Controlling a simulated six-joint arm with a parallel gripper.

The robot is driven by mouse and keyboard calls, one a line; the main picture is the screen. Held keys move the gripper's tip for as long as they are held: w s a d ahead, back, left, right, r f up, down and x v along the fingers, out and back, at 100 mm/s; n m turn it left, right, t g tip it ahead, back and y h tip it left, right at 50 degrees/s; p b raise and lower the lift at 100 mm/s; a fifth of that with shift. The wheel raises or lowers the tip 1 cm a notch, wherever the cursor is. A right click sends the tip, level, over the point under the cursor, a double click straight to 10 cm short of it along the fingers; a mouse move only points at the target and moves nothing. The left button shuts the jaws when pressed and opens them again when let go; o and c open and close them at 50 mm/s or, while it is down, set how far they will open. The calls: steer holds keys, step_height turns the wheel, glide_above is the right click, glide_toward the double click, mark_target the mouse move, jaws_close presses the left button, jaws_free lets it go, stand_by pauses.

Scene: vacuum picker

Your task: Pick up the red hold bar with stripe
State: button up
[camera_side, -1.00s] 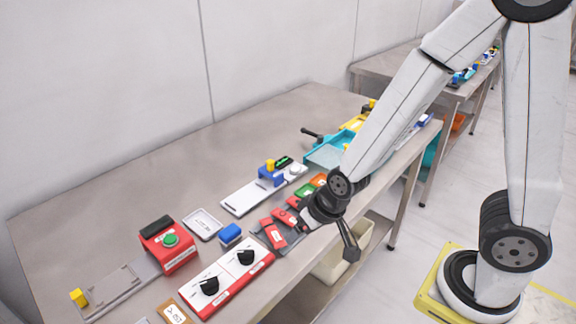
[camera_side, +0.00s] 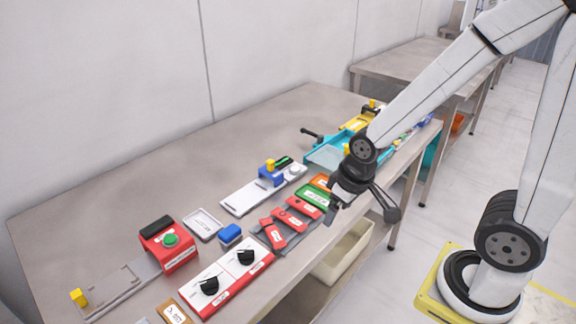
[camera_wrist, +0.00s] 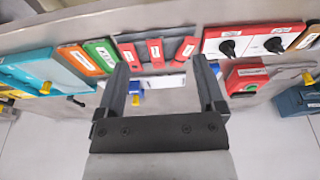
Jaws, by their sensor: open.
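Three red bars with white labels lie side by side on a dark grey plate (camera_side: 262,240) near the table's front edge: a near one (camera_side: 274,235), a middle one (camera_side: 290,219) and a far one (camera_side: 307,204). I cannot tell which carries the stripe. In the wrist view they show as a left bar (camera_wrist: 130,56), a middle bar (camera_wrist: 155,53) and a right bar (camera_wrist: 187,48), beyond my fingertips. My gripper (camera_wrist: 160,66) is open and empty. In the side view my gripper (camera_side: 362,212) hangs right of the far bar, by the table's front edge.
A green piece (camera_side: 313,194) and an orange piece (camera_side: 320,182) lie beside the bars. A red panel with two black knobs (camera_side: 228,279) is at the near side. A blue block (camera_side: 230,235) and a white plate (camera_side: 245,197) lie behind. A cream bin (camera_side: 343,252) sits below.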

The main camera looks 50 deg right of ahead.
steer(key=m+t+h, duration=0.1)
steer(key=m+t, duration=0.2)
steer(key=m, duration=0.1)
glide_above(277, 237)
steer(key=shift+f, duration=2.1)
steer(key=shift+s+a+f+m+g+h, duration=0.15)
steer(key=shift+s+f+g+h, duration=0.1)
steer(key=shift+f+g, duration=0.2)
steer(key=shift+s+a+f+m+g+h, duration=0.1)
steer(key=shift+s+f+m+g+h, duration=0.1)
steer(key=shift+f+g, duration=0.25)
steer(key=shift+f, duration=0.1)
steer(key=shift+f, duration=0.15)
steer(key=shift+x, duration=1.15)
steer(key=shift+w, duration=0.15)
